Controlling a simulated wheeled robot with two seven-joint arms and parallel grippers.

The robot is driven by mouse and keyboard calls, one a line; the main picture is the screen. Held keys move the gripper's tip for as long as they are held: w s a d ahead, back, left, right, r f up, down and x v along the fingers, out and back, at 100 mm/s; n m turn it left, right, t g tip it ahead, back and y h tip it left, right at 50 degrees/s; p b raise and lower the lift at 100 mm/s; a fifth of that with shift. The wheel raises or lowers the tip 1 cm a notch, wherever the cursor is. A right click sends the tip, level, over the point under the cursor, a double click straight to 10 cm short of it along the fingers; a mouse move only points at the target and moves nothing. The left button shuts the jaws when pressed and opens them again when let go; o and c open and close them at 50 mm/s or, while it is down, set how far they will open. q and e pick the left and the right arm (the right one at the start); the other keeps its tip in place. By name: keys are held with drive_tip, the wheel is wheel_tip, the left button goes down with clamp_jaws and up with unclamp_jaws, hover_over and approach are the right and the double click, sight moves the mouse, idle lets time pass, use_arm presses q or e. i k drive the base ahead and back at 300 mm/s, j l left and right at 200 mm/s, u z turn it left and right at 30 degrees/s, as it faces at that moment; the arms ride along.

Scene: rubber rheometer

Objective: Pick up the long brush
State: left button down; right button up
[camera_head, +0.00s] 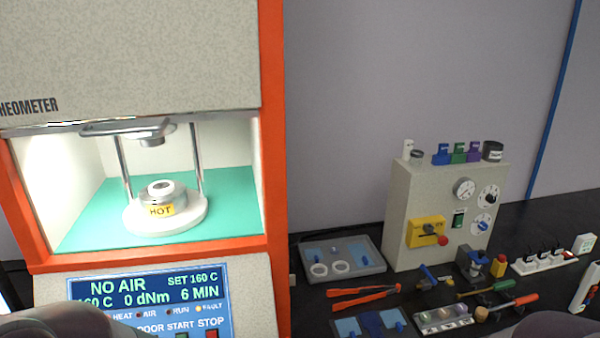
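Two long-handled tools lie on the dark bench at the lower right. One has a green handle (487,288) and a brownish shaft. The other has an orange-red handle (515,302), with a tan block-like end beside it. Either could be the long brush; I cannot tell which at this size. Only dark rounded parts of my arms show at the bottom left and bottom right edges. Neither gripper's fingers are in view.
The rheometer (273,130) stands at the left, its chamber open with a "HOT" label. A grey control box (402,215) stands behind the tools. Orange-handled pliers (362,297), a grey tray (372,262), a sample strip (443,318) and a rack (545,262) crowd the bench.

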sight(481, 314)
drive_tip(key=u, duration=1.3)
drive_tip(key=z, duration=2.65)
